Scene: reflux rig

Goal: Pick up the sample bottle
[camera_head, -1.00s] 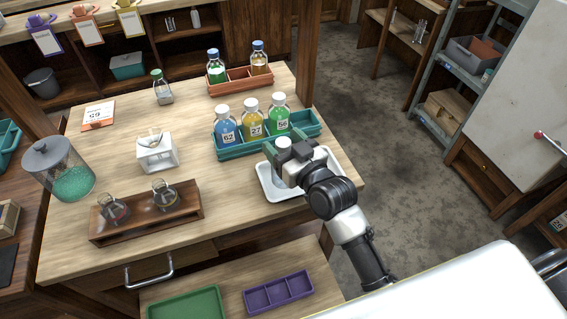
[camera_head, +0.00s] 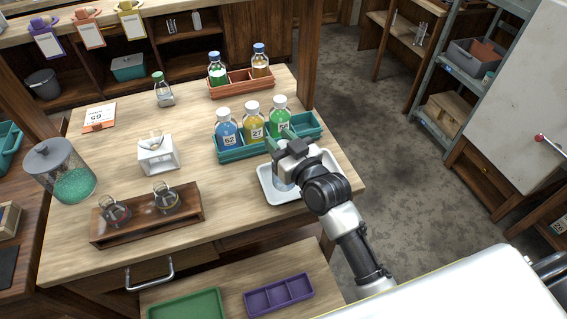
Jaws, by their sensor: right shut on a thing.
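My right gripper (camera_head: 279,142) comes in from the lower right and is shut on this bottle. I cannot tell whether the bottle's base touches the tray. My left gripper is out of view.
Just behind stands a teal rack (camera_head: 240,153) with blue, yellow and green white-capped bottles. An orange rack (camera_head: 240,87) holds two bottles. A wooden flask holder (camera_head: 148,221) and a white stand (camera_head: 158,158) are left. The table's middle is clear.

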